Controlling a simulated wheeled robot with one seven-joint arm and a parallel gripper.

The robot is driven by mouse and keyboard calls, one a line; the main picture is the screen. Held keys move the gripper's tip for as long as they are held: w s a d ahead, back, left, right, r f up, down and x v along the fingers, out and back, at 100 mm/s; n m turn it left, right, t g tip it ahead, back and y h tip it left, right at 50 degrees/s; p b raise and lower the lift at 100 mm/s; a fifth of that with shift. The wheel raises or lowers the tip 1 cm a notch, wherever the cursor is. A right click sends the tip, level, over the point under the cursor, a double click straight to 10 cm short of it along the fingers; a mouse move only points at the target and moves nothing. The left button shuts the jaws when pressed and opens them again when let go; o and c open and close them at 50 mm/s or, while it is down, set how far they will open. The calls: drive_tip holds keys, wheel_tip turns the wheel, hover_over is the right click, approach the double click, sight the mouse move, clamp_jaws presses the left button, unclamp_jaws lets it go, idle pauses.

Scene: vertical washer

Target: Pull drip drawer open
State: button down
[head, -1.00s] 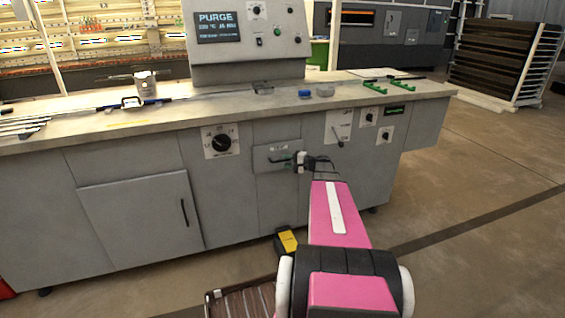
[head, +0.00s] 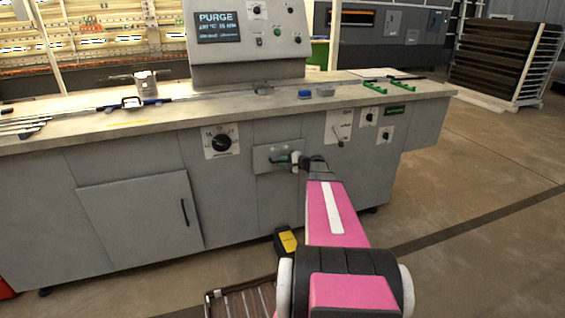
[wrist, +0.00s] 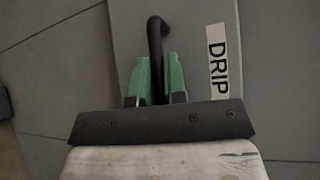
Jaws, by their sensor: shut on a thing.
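The drip drawer (head: 263,157) is a small grey panel on the front of the grey cabinet, below the counter. In the wrist view the drawer front (wrist: 195,60) carries a white label reading "DRIP", turned on its side. My gripper (wrist: 158,85) has green fingers, one on each side of the drawer's black handle (wrist: 155,35), and is shut on it. In the head view my gripper (head: 284,160) is at the drawer front, and my arm hides part of the drawer's right side. I cannot clearly tell any gap between drawer and cabinet.
A black dial (head: 221,142) is left of the drawer, and a lever plate (head: 338,127) with small knobs is to the right. A yellow and black pedal (head: 287,241) is on the floor below.

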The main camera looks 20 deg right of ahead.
drive_tip(key=s, duration=1.7)
drive_tip(key=shift+s, duration=0.4)
drive_tip(key=c, duration=1.2)
unclamp_jaws()
drive_tip(key=shift+o, duration=0.2)
drive_tip(key=v, duration=1)
drive_tip(key=shift+s+d, duration=0.25)
drive_tip(key=shift+d, duration=0.05)
